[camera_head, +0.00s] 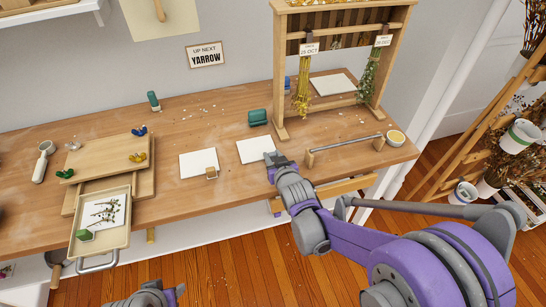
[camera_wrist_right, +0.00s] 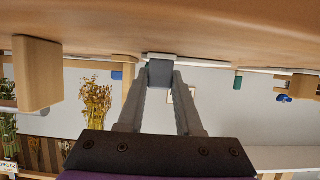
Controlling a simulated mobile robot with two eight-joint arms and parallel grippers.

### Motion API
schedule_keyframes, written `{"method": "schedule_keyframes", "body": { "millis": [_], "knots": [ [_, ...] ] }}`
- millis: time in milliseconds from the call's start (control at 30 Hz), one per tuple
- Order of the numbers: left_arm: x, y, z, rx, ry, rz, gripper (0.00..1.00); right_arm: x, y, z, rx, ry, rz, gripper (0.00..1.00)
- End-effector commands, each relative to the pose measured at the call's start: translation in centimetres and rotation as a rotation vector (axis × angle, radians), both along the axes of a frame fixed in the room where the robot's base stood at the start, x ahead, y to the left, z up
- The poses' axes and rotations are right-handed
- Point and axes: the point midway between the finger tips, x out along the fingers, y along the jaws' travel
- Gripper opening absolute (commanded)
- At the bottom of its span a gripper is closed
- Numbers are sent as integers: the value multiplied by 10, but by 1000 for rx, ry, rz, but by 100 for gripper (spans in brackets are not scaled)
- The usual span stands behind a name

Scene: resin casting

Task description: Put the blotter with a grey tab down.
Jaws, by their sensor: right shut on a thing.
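The blotter with a grey tab is a white square sheet (camera_head: 252,150) near the middle of the table. My right gripper (camera_head: 271,163) is at its front right corner. In the right wrist view, the gripper (camera_wrist_right: 161,90) is shut on the grey tab (camera_wrist_right: 160,73), with the sheet seen nearly edge-on close to the tabletop. I cannot tell whether it touches the wood. The tab is mostly hidden in the head view. My left gripper (camera_head: 150,295) shows only partly at the bottom edge; its jaws are not clear.
Another white blotter (camera_head: 199,162) with a tan tab lies to the left, and a third white sheet (camera_head: 333,84) behind the drying rack (camera_head: 281,90). A green block (camera_head: 258,117) stands behind the held blotter. A low wooden-ended bar (camera_head: 345,145) lies right of the gripper.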

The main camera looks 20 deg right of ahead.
Motion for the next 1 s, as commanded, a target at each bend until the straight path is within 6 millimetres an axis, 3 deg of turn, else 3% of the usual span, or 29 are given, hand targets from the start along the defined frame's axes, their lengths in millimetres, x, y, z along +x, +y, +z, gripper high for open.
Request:
{"method": "schedule_keyframes", "body": {
  "millis": [267,300,467,833,1000],
  "knots": [
    [0,0,-2,0,1,0,50,0,0,-2,0,0,0,0],
    [0,0,-3,0,1,0,50,0,0,-3,0,0,0,36],
    [0,0,-2,0,1,0,50,0,0,-2,0,0,0,64],
    [0,0,3,0,-1,0,50,0,0,4,0,-1,0,64],
    [0,0,4,0,-1,0,50,-25,-1,13,0,-1,0,64]
  ]
}}
